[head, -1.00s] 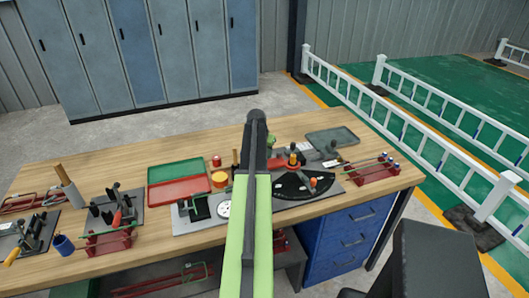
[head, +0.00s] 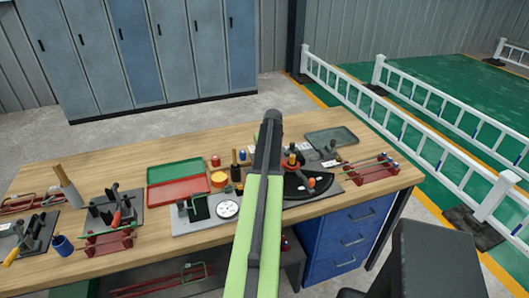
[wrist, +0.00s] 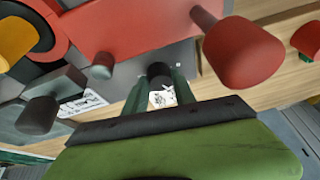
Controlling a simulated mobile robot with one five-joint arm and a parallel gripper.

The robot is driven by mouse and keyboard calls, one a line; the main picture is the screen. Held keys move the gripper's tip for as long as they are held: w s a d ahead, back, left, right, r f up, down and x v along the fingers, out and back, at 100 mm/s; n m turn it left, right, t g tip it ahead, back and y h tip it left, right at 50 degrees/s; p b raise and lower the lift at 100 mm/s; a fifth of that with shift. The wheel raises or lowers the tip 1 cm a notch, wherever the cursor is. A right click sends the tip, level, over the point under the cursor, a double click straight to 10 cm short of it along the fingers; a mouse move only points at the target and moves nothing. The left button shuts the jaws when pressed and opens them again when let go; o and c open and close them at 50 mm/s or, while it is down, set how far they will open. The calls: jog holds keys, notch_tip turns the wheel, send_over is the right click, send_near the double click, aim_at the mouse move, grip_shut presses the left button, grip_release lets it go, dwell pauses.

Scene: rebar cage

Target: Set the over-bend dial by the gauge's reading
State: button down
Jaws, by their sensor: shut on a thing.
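In the wrist view my gripper (wrist: 161,92) shows two narrow green fingers closed about a small dark round knob (wrist: 160,72), which I take for the over-bend dial's knob. Its markings are not readable. A small white printed patch (wrist: 162,97) shows between the fingers. In the head view my arm hides the gripper and the knob. A white round dial face (head: 227,209), likely the gauge, lies on the grey plate (head: 190,228) left of my arm; its reading is too small to tell. The bender with a black fan-shaped plate (head: 300,190) stands to the right.
Red handles (wrist: 240,52) and a dark peg (wrist: 38,114) stand close around my gripper. The back of the bench is mostly clear.

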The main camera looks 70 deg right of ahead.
dwell(0.5)
jog(key=c, duration=1)
grip_release()
jog(key=shift+c, duration=0.2)
jog(key=p+v, duration=1.6)
jog(key=v, duration=0.1)
jog(key=shift+r, duration=0.2)
jog(key=shift+s+d, duration=0.1)
